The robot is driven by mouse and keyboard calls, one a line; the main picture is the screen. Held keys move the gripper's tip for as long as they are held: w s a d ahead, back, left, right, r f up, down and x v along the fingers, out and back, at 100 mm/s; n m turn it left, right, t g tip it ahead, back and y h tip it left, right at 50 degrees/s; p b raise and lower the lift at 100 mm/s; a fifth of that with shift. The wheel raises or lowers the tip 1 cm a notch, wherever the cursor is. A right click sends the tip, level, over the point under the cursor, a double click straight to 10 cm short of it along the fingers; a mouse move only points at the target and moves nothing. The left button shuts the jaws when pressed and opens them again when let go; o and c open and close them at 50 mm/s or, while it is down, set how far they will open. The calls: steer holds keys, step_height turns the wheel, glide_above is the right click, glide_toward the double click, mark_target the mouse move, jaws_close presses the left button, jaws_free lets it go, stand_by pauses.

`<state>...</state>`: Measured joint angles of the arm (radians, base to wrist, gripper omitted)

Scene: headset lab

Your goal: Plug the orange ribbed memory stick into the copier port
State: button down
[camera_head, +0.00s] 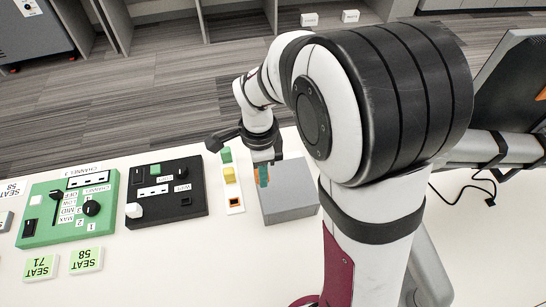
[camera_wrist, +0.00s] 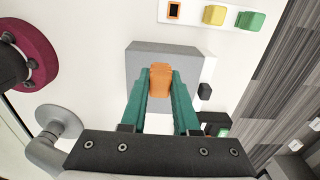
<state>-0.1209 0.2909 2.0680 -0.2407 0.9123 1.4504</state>
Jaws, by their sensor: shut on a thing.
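The orange memory stick (camera_wrist: 160,80) is held between the teal fingers of my gripper (camera_wrist: 160,92) in the wrist view. The ribs are too small to make out. In the head view my gripper (camera_head: 263,178) points down over the grey box (camera_head: 292,205), near its left side, and the stick is mostly hidden by the fingers. The grey box also shows behind the stick in the wrist view (camera_wrist: 187,55). I cannot tell whether the stick touches the box. No copier port can be surely made out; a black panel (camera_head: 142,211) with small openings lies to the left.
A white strip (camera_head: 235,209) with a green block (camera_head: 226,155), a yellow block (camera_head: 229,174) and an orange-edged dark opening stands just left of the box. A green control panel (camera_head: 55,222) lies further left. The white table front is mostly clear.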

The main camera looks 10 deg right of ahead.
steer(key=w+a, duration=0.3)
steer(key=a, duration=1.5)
steer(key=shift+a, duration=0.15)
steer(key=shift+w+a+f, duration=0.1)
steer(key=shift+a+f, duration=0.1)
steer(key=shift+f, duration=0.85)
steer(key=shift+w+a+f, duration=0.1)
steer(key=shift+a+f, duration=0.15)
steer(key=shift+f, duration=0.85)
steer(key=shift+a+f, duration=0.2)
steer(key=shift+f, duration=0.85)
steer(key=shift+f, duration=0.95)
steer(key=c, duration=0.6)
jaws_free()
step_height(320, 180, up, 16)
steer(key=shift+f, duration=0.15)
